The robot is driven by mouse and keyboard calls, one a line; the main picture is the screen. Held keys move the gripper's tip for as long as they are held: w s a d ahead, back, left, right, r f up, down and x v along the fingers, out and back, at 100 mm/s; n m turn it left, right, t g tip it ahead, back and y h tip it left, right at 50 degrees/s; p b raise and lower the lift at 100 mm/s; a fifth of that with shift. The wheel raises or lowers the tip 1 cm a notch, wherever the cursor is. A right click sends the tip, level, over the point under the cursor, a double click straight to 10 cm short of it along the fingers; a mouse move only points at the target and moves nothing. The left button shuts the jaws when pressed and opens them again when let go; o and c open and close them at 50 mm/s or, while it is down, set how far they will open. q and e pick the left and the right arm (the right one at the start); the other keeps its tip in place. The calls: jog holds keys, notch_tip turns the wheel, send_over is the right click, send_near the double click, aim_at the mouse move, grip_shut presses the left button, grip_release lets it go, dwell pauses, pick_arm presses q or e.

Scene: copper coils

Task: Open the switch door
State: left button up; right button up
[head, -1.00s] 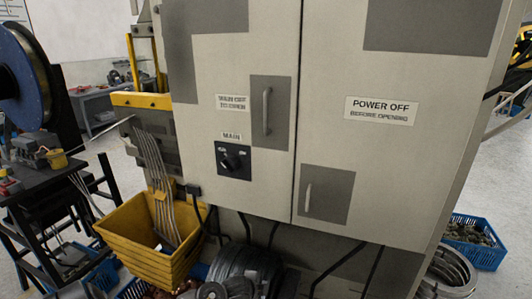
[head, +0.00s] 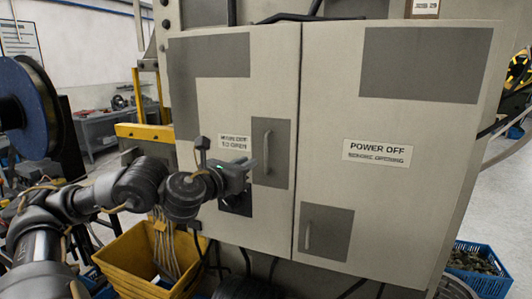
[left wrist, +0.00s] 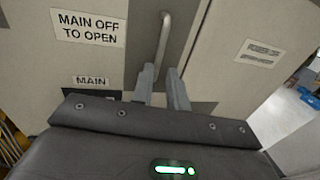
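The grey switch cabinet has a left door (head: 215,100) and a right door (head: 390,200), both shut. A vertical bar handle (head: 267,152) sits on a dark panel of the left door; it also shows in the left wrist view (left wrist: 163,40). The right door has a smaller handle (head: 307,236) low down. My left gripper (head: 250,168) is just left of the left door's handle, in front of the dark MAIN switch plate (head: 237,203), which it partly hides. My right gripper is out of view.
A yellow bin (head: 135,262) with grey strips stands below left of the cabinet. A blue spool (head: 25,108) is at the far left. A blue crate (head: 475,270) is on the floor at the right. Cables hang beneath the cabinet.

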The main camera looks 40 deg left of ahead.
aim_at(265, 153)
pick_arm(q)
jog(key=w, duration=0.3)
jog(key=w+a, duration=0.1)
jog(key=w, duration=0.6)
jog(key=shift+w+a+p, duration=0.1)
jog(key=shift+a+p, duration=0.05)
jog(key=shift+p, duration=0.15)
grip_shut()
